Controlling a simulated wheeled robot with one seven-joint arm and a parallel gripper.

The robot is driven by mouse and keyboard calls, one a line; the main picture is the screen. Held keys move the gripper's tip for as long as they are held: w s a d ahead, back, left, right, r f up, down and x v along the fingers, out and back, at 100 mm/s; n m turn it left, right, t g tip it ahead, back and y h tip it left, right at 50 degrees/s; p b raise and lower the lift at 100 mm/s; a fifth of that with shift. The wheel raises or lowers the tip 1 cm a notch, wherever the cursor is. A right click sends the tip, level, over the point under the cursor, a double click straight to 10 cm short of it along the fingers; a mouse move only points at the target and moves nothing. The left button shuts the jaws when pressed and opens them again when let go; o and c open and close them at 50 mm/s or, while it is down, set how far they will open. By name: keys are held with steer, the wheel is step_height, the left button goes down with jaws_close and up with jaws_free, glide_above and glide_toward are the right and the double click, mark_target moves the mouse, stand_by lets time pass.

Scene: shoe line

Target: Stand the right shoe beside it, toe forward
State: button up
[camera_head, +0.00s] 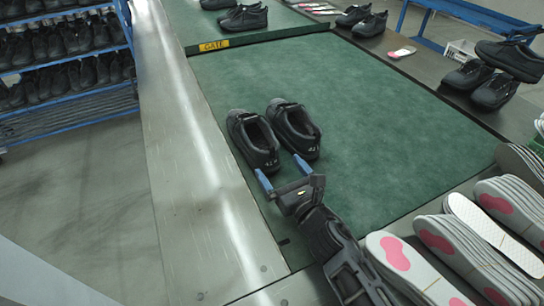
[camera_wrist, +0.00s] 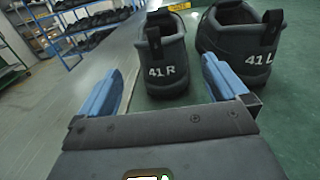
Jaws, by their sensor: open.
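Two black shoes stand upright side by side on the green mat (camera_head: 370,130), toes pointing away from me toward the gate. The left one in the picture is the right shoe (camera_head: 251,143), with "41 R" on its heel in the wrist view (camera_wrist: 167,72). To its right is the left shoe (camera_head: 296,130), marked "41 L" in the wrist view (camera_wrist: 245,55). My gripper (camera_head: 282,169) is open and empty, just behind the heels. In the wrist view my gripper's blue fingers (camera_wrist: 163,68) stand apart, with the right shoe's heel showing in the gap beyond them.
A yellow GATE label (camera_head: 214,46) marks a bar across the far end of the mat. Stacked insoles (camera_head: 450,250) fill the near right. More black shoes (camera_head: 482,82) stand on the right ledge. Shoe racks (camera_head: 65,65) are at the left. The mat right of the pair is clear.

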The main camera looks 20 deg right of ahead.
steer(key=shift+s+d, duration=0.1)
steer(key=shift+s, duration=1.75)
steer(key=shift+s+f, duration=0.1)
steer(key=shift+s, duration=0.15)
steer(key=s+m, duration=0.3)
steer(key=s, duration=0.1)
steer(key=s+m, duration=0.3)
steer(key=s, duration=0.1)
steer(key=s+a+f+m, duration=0.1)
steer(key=s+m, duration=0.2)
steer(key=s, duration=0.1)
steer(key=shift+s+g, duration=0.2)
steer(key=shift+g, duration=0.2)
steer(key=s+m, duration=0.3)
steer(key=s+r+m, duration=0.1)
steer(key=s+m, duration=0.1)
steer(key=s, duration=0.1)
steer(key=s+r+m, duration=0.1)
steer(key=s+m, duration=0.2)
steer(key=shift+s+a+m+g, duration=0.15)
steer(key=shift+s+m+g, duration=0.1)
steer(key=shift+m+g, duration=0.05)
steer(key=s+r+m+g, duration=0.1)
steer(key=s+r+m, duration=1)
steer(key=s+m, duration=0.4)
steer(key=shift+s+d+m+g+h, duration=0.3)
steer(key=shift+d+m+g, duration=0.1)
steer(key=shift+m, duration=1.5)
